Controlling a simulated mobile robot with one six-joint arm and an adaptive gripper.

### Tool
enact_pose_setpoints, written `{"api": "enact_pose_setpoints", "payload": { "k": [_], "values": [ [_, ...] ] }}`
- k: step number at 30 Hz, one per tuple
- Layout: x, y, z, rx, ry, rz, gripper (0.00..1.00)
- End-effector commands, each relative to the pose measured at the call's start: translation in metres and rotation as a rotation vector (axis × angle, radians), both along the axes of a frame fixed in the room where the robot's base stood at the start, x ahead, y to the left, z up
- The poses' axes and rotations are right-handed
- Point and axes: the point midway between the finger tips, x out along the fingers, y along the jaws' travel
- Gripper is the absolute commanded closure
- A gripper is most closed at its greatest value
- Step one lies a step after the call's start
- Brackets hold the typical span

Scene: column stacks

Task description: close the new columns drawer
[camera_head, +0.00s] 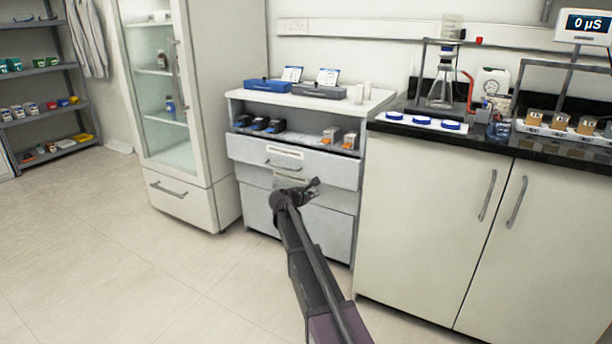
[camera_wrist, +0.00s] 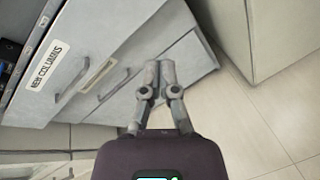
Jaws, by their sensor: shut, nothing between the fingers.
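The new columns drawer (camera_head: 248,155) is the top drawer of the white cabinet. Its front stands out somewhat past the drawer fronts below, so it looks partly open. It has a bar handle and a label, which reads "NEW COLUMNS" in the wrist view, where the drawer front (camera_wrist: 88,32) fills the upper left. My gripper (camera_head: 314,187) is shut and empty, in front of the cabinet around the height of the drawer's lower edge. In the wrist view my gripper (camera_wrist: 159,72) appears over the lower drawer fronts, to the right of the label. I cannot tell whether it touches anything.
Below are a second drawer (camera_head: 257,176) and a bottom drawer (camera_head: 262,210). An open shelf above holds small boxes. A glass-door cabinet (camera_head: 200,120) stands left, and a bench cupboard (camera_head: 420,220) stands close on the right. The floor (camera_head: 150,270) at the left is clear.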

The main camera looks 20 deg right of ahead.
Motion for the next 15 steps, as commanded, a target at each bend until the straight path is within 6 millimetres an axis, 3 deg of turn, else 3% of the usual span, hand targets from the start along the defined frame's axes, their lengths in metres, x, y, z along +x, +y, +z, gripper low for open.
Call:
{"api": "enact_pose_setpoints", "payload": {
  "k": [1, 8, 15],
  "values": [
    [-0.032, 0.001, -0.006, 0.097, -0.035, -0.051, 1.0],
    [-0.136, 0.016, -0.046, 0.542, -0.177, -0.334, 1.0],
    [-0.244, 0.054, -0.079, 0.942, -0.263, -0.693, 1.0]
  ]
}}
